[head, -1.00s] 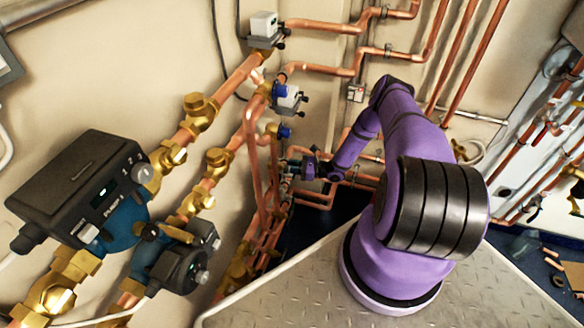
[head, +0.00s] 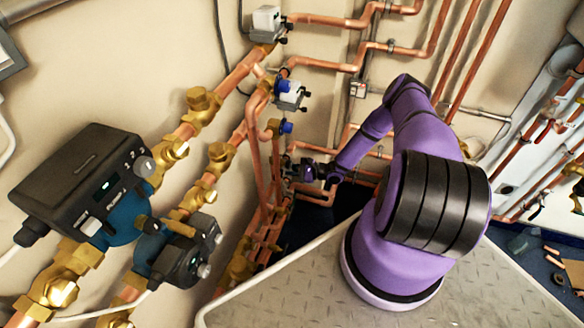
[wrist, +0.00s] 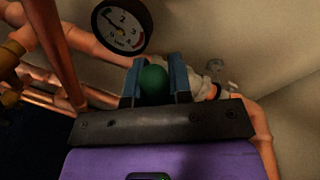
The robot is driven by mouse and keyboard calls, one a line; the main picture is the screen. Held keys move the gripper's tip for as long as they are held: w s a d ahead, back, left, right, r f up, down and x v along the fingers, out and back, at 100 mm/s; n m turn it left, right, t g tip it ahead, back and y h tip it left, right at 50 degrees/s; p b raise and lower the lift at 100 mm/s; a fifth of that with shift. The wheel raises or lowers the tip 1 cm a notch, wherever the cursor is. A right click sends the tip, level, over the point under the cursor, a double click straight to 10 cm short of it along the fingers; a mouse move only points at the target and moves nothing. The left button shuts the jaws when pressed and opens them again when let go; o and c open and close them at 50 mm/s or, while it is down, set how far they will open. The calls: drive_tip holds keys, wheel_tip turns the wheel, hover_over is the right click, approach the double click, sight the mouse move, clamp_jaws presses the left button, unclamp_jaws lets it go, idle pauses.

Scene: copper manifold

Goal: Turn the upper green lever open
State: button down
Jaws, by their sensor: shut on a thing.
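A green lever (wrist: 153,82) shows in the wrist view as a rounded green end between the two blue-grey fingers of my gripper (wrist: 154,76). The fingers are shut on it from both sides. The rest of the lever and its valve body are hidden behind the fingers and the dark palm. In the head view my gripper (head: 291,169) is small and dark, in among the copper pipes at the wall. The green lever cannot be made out there, and I cannot tell its angle.
A round pressure gauge (wrist: 122,26) sits just behind and left of my gripper. Copper pipes (wrist: 52,50) run close on the left. Pumps (head: 84,188) and brass fittings line the wall at the left. A metal plate (head: 290,285) lies below.

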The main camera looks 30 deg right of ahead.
drive_tip(key=shift+s+a+f+n, duration=0.2)
drive_tip(key=shift+f+n, duration=0.05)
drive_tip(key=shift+n, duration=0.25)
drive_tip(key=c, duration=1)
unclamp_jaws()
drive_tip(key=shift+c, duration=0.2)
drive_tip(key=v, duration=1)
drive_tip(key=shift+s+d, duration=0.2)
drive_tip(key=shift+s, duration=0.15)
drive_tip(key=shift+r, duration=0.1)
